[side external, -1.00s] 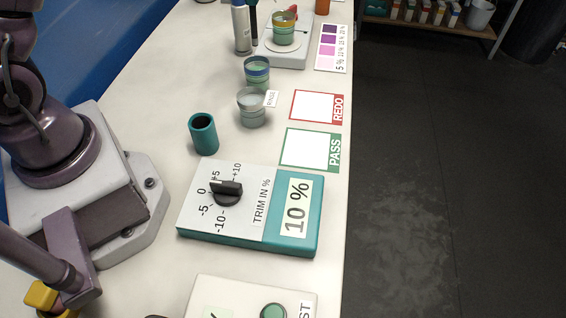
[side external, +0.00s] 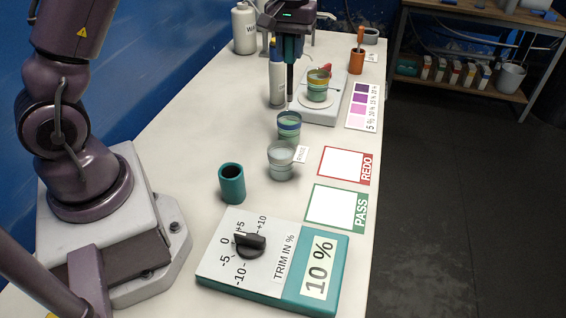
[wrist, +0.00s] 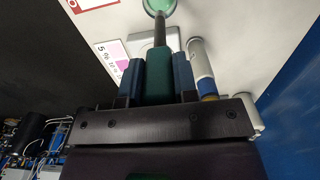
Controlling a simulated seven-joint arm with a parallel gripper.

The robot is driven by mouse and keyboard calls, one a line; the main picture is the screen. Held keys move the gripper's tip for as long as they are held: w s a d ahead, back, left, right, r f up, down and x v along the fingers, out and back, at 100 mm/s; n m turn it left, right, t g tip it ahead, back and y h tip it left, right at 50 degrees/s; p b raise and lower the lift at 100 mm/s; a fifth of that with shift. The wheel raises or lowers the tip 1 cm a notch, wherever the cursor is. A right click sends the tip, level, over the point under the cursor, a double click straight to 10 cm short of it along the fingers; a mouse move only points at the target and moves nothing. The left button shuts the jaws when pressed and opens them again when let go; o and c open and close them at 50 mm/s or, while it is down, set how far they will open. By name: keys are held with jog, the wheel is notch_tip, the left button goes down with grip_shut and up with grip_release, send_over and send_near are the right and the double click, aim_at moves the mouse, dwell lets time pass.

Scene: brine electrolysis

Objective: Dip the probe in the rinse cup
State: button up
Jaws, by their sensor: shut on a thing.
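The rinse cup (side external: 281,162) is a clear cup with pale liquid, beside a small RINSE label in the side external view. My gripper (side external: 289,58) is at the back of the bench, beyond the rinse cup. In the wrist view my gripper's (wrist: 159,68) two blue fingers are shut on the probe's teal handle (wrist: 158,83). The probe's dark rod (side external: 290,82) points down between the white bottle and the cup on the white plate. It is apart from the rinse cup. The rod's end overlaps a green cup (wrist: 159,6) in the wrist view; I cannot tell which cup.
A blue-banded cup (side external: 289,127) stands just behind the rinse cup. An empty teal holder (side external: 231,184) and trim box (side external: 238,280) are in front.

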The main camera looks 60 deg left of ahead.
jog(key=s+d+r, duration=0.1)
jog(key=s+d, duration=0.7)
jog(key=d, duration=0.2)
notch_tip(320, 180, down, 12)
jog(key=shift+w+a, duration=0.3)
dwell(0.9)
dwell(3.4)
